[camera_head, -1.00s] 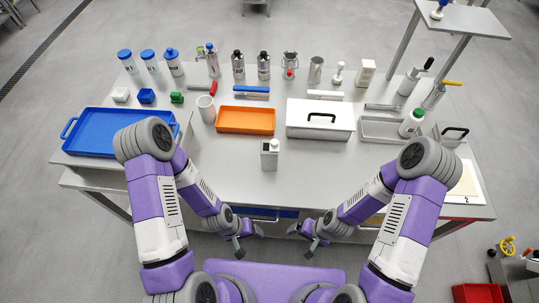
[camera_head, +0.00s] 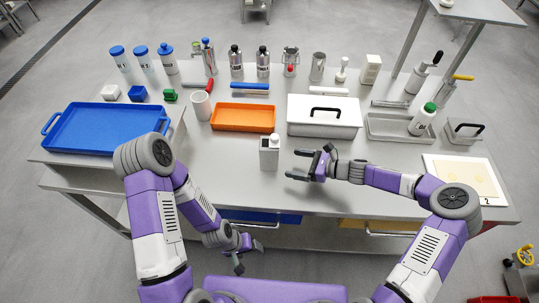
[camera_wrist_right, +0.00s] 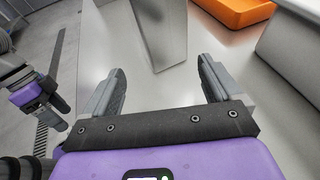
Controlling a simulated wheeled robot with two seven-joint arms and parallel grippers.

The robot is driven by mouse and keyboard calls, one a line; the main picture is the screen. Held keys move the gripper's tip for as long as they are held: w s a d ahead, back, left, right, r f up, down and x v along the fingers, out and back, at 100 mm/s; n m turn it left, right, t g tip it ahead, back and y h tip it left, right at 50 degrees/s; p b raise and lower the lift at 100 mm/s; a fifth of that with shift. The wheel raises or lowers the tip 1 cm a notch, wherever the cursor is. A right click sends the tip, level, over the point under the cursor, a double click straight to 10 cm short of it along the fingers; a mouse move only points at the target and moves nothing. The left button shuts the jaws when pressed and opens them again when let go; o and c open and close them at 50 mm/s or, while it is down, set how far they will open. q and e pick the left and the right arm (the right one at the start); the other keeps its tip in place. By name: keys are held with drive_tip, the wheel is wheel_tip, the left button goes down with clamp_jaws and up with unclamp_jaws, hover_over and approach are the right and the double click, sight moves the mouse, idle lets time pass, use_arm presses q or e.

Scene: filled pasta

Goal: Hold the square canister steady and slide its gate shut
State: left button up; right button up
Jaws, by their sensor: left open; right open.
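The square canister (camera_head: 269,156) stands upright on the grey table near its front edge, pale grey with a small light cap or spout on top. Its gate is too small to make out. My right gripper (camera_head: 296,165) is open and empty just to the right of the canister, fingers pointing at it but apart from it. In the right wrist view the canister's lower side (camera_wrist_right: 163,35) shows ahead, between and beyond the open fingers (camera_wrist_right: 165,85). My left gripper (camera_head: 247,255) is open and empty, low in front of the table's front edge.
An orange tray (camera_head: 243,108) lies behind the canister, also seen in the right wrist view (camera_wrist_right: 236,12). A white lidded box (camera_head: 323,131) stands behind right. A blue tray (camera_head: 101,149) lies at left. The table left of the canister is clear.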

sight(275, 160)
drive_tip(key=shift+w, duration=0.25)
drive_tip(key=shift+w+a+f+b, duration=0.1)
drive_tip(key=shift+a+f+b, duration=0.05)
drive_tip(key=shift+a+b, duration=0.2)
drive_tip(key=b+x, duration=0.3)
drive_tip(key=x, duration=0.4)
drive_tip(key=shift+a+f, duration=0.1)
drive_tip(key=shift+a, duration=0.3)
drive_tip(key=shift+w+a+f, duration=0.15)
drive_tip(key=shift+w+a, duration=0.1)
drive_tip(key=shift+a, duration=0.3)
drive_tip(key=c, duration=0.8)
